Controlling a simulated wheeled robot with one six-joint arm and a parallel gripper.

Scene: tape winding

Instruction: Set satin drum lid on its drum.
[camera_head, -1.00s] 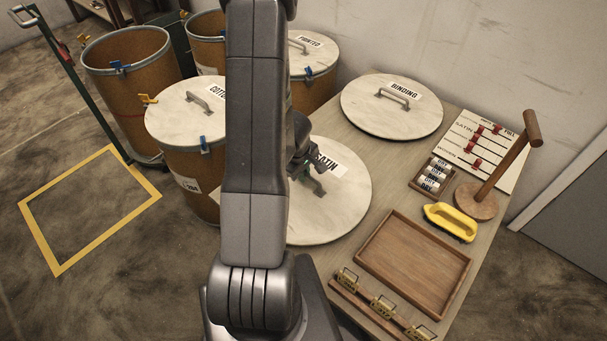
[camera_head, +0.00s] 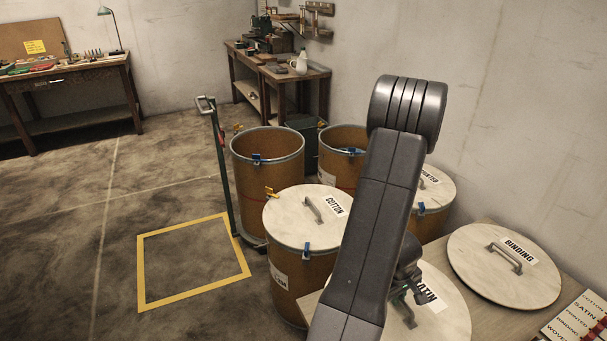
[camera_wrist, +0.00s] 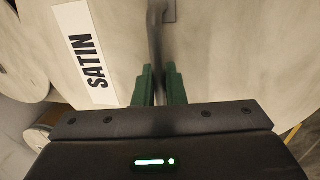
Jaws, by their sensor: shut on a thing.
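The satin lid (camera_head: 450,318) is a pale round disc with a SATIN label and a bar handle, partly hidden behind my arm. Its label (camera_wrist: 86,52) and handle (camera_wrist: 156,40) show large in the wrist view. My gripper (camera_head: 408,296) is shut on the handle, with green fingers (camera_wrist: 159,84) either side of it. I cannot tell whether the lid is clear of the table. Two lidless brown drums stand beyond: a near one (camera_head: 268,165) at left and a farther one (camera_head: 340,172). No satin label is readable on either.
The cotton drum (camera_head: 295,265) and printed drum (camera_head: 436,205) wear lids. The binding lid (camera_head: 490,275) lies on the table (camera_head: 440,248). A green-posted trolley (camera_head: 222,165) stands beside the near open drum. A yellow floor square (camera_head: 142,275) is empty.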

